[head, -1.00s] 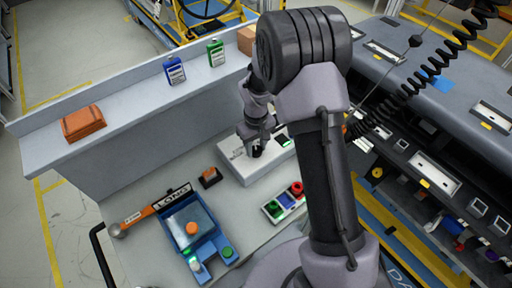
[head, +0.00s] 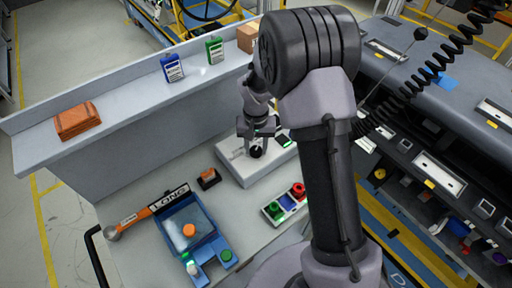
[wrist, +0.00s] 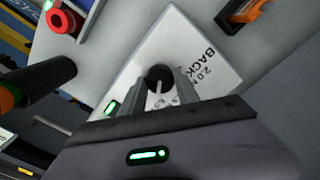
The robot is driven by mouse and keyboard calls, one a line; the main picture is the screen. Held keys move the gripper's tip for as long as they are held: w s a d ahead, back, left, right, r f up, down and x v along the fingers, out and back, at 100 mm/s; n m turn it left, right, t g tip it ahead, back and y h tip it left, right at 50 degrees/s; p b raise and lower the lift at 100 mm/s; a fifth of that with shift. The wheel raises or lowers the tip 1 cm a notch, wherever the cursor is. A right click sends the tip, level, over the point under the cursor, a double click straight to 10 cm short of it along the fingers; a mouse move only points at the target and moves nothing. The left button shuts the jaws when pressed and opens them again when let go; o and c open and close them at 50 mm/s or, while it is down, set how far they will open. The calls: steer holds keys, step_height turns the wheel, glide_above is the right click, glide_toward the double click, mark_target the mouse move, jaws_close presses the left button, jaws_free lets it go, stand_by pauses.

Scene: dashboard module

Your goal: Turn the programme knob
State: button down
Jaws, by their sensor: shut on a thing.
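The programme knob (head: 256,152) is a round black knob on top of a pale box (head: 240,172). In the wrist view the knob (wrist: 159,74) shows a light pointer mark, on a white face (wrist: 186,38) with printing that includes "BACK". My gripper (head: 257,143) points down over the box at the knob. In the wrist view the two fingers of my gripper (wrist: 162,85) stand on either side of the knob, shut on it. The fingers and wrist hide part of the knob and of the face around it.
A blue tray (head: 171,230) with an orange knob, an orange-handled tool (head: 155,208) and a button box (head: 286,204) lie on the bench. A small black-and-orange item (head: 209,178) is left of the pale box. A raised shelf (head: 130,113) runs behind.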

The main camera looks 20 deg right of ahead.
mark_target(256, 150)
stand_by(0.3)
steer(key=c, duration=0.9)
jaws_free()
step_height(256, 150, up, 17)
steer(key=p, duration=0.4)
steer(key=shift+r, duration=0.2)
